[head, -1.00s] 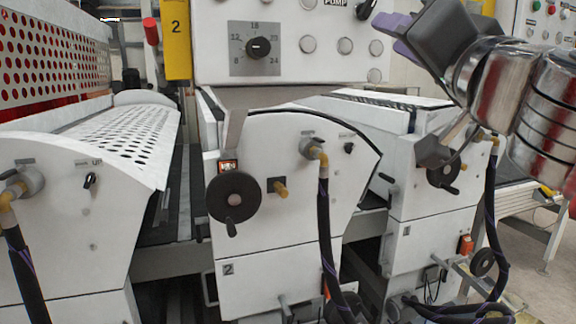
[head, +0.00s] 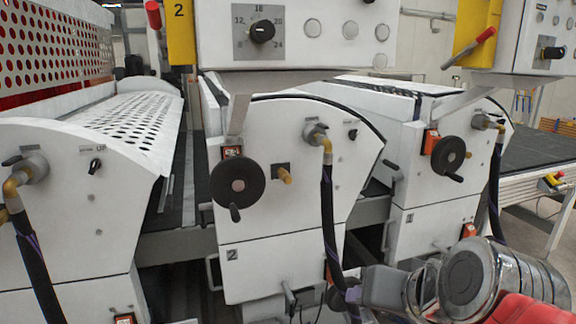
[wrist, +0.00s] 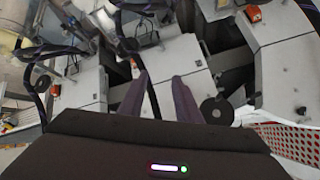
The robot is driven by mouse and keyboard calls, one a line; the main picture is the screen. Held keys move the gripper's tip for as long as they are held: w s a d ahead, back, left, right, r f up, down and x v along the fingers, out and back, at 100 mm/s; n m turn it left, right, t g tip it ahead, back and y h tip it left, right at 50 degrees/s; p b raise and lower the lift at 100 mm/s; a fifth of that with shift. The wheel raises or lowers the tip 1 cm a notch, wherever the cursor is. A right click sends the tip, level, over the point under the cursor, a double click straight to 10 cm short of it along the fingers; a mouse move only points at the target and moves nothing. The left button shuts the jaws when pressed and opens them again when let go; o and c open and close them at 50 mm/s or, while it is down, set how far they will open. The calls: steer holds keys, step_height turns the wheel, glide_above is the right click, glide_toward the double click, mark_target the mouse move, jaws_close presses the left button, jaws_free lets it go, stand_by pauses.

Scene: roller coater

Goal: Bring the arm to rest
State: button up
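My arm (head: 470,280) is folded low at the lower right of the head view, in front of the coater. My gripper (wrist: 160,78) shows in the wrist view with its two dark purple fingers spread apart and nothing held between them. It is open and clear of the machine panels behind it, as far as the view shows. In the head view the gripper end points left near a hanging black hose, and its fingertips are hard to make out.
White coater unit 2 (head: 265,235) with a black handwheel (head: 237,184) stands in front. Another unit with a handwheel (head: 448,154) is to its right. A black hose (head: 327,220) hangs down close to my gripper. A perforated cover (head: 135,120) is at left.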

steer(key=s+d+f+n+g+h, duration=0.2)
steer(key=s+f+g, duration=0.1)
steer(key=s+f, duration=0.4)
step_height(320, 180, down, 4)
steer(key=shift+d+r, duration=0.2)
steer(key=shift+r, duration=0.05)
stand_by(0.9)
